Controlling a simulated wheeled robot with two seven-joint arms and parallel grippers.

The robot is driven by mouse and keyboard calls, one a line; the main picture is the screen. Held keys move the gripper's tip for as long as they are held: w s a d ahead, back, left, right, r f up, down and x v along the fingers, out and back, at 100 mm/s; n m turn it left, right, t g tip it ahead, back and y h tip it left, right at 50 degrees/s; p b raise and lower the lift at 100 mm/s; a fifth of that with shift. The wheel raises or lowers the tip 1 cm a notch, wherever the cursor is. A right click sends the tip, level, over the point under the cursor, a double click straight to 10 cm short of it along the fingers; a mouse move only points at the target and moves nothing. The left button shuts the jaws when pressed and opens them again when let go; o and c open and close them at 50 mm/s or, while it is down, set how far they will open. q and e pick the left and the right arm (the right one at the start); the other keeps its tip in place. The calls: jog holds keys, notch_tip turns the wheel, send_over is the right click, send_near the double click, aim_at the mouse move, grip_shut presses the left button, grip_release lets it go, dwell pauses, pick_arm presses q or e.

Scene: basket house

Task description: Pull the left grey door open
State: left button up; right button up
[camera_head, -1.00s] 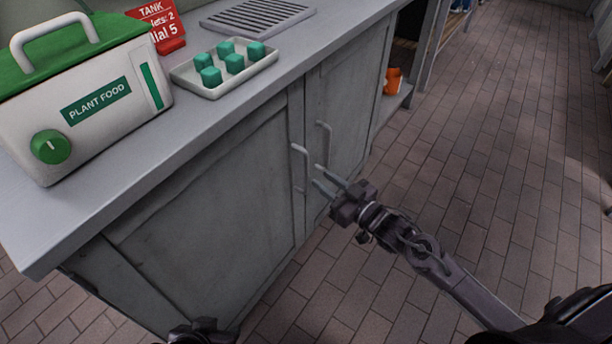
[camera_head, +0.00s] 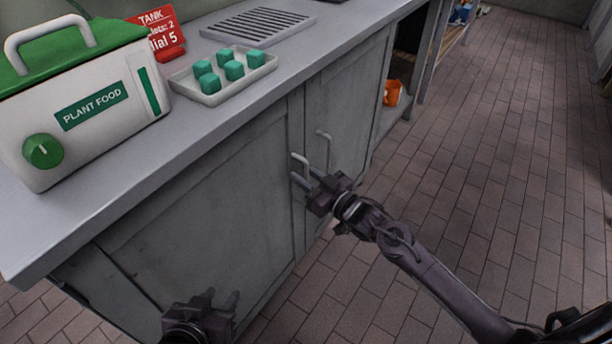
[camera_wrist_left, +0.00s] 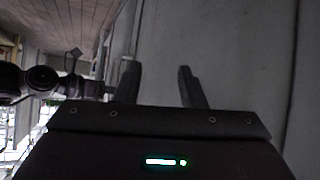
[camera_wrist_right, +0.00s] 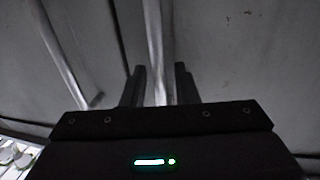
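The left grey door (camera_head: 210,225) is closed in the cabinet front. Its pale upright bar handle (camera_head: 299,160) is near its right edge. My right gripper (camera_head: 308,179) is at this handle, covering its lower part. In the right wrist view a handle bar (camera_wrist_right: 156,45) runs between the two open fingers (camera_wrist_right: 160,85), with a gap showing beside it. The right grey door (camera_head: 345,105) is also closed, with its handle (camera_head: 326,148) just right of my gripper. My left gripper (camera_head: 218,300) is open and empty in front of the left door's lower part.
The counter (camera_head: 120,195) above holds a plant food box (camera_head: 85,110), a white tray (camera_head: 225,90) of green cubes, a red sign (camera_head: 160,35) and a grate (camera_head: 258,25). An orange object (camera_head: 392,93) is on the low shelf. The tiled floor (camera_head: 490,150) at right is clear.

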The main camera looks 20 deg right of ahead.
grip_shut()
